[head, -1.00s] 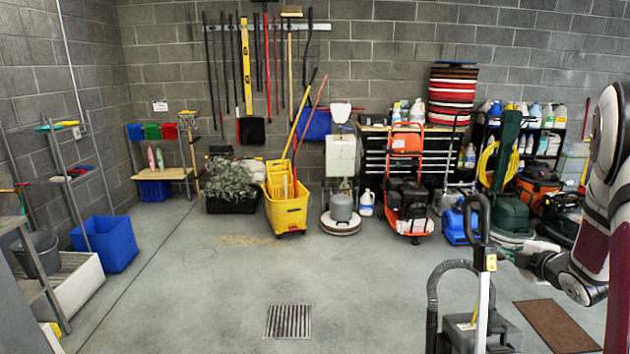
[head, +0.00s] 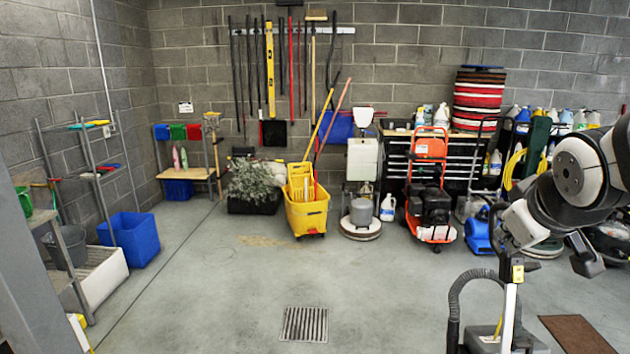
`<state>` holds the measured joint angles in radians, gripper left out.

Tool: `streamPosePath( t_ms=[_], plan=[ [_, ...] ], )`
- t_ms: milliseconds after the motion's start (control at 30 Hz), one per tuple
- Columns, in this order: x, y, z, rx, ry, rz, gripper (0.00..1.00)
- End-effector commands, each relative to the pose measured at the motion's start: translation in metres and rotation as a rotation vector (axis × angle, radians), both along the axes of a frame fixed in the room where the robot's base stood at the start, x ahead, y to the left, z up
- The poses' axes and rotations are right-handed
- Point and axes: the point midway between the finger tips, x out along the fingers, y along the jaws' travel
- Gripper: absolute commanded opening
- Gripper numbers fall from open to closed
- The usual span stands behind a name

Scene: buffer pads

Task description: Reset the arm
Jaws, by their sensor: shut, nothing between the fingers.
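My arm comes in from the right edge of the head view, its white and dark joints folded at mid-height. My gripper (head: 588,260) is the small dark end below the arm's joints, at the right. It looks shut, with nothing held, and hangs in the air apart from anything. Its fingers are small and hard to make out. The stack of red, white and dark buffer pads (head: 478,101) stands on the black tool chest (head: 437,165) by the back wall, well away from the gripper.
A vacuum with a hose (head: 456,300) stands at the front right, close below my arm in the picture. A brown mat (head: 577,335) lies beside it. A yellow mop bucket (head: 307,214), an orange machine (head: 430,190) and a floor polisher (head: 361,215) line the back. The middle floor is clear.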

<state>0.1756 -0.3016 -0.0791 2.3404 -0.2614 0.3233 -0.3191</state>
Motion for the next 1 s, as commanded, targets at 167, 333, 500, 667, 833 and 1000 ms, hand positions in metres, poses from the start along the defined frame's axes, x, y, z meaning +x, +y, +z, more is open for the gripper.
streamPosePath(
  t_ms=[167, 333, 500, 667, 833, 1000],
  plan=[
    [-0.062, 0.053, 0.002, 0.167, 0.057, -0.065, 0.00],
    [-0.121, 0.093, -0.006, 0.303, 0.133, -0.115, 0.00],
    [-0.160, 0.117, -0.014, 0.383, 0.194, -0.146, 0.00],
    [-0.174, 0.124, -0.017, 0.409, 0.218, -0.157, 0.00],
    [-0.174, 0.124, -0.017, 0.409, 0.218, -0.157, 0.00],
    [-0.174, 0.124, -0.017, 0.409, 0.218, -0.157, 0.00]
  ],
)
